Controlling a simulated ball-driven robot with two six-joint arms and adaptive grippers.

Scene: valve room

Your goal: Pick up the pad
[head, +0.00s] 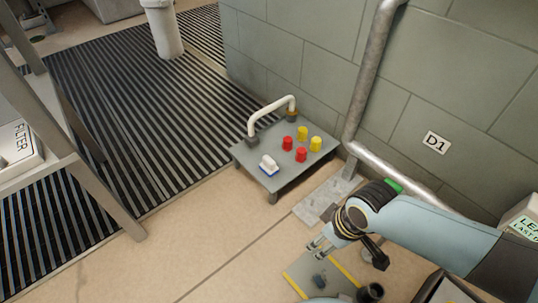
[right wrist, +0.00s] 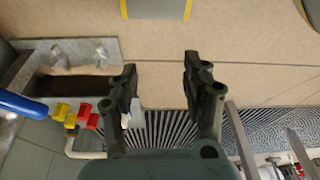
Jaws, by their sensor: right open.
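A small white block with a blue base (head: 268,165), which may be the pad, sits near the front left edge of a low grey table (head: 250,160). My right gripper (head: 318,246) is open and empty, in front of the table and to the right of the block, well apart from it. In the right wrist view its two spread fingers (right wrist: 160,80) have nothing between them. A pale patch behind the left finger there may be the block, but I cannot tell. My left gripper is not in view.
Several red and yellow caps (head: 301,155) stand on the table beside the block. A white bent handle (head: 270,111) rises at its back left. A pipe (head: 369,75) runs down the wall behind. A yellow-edged grey mat (head: 300,272) lies below my right gripper. The floor left of it is clear.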

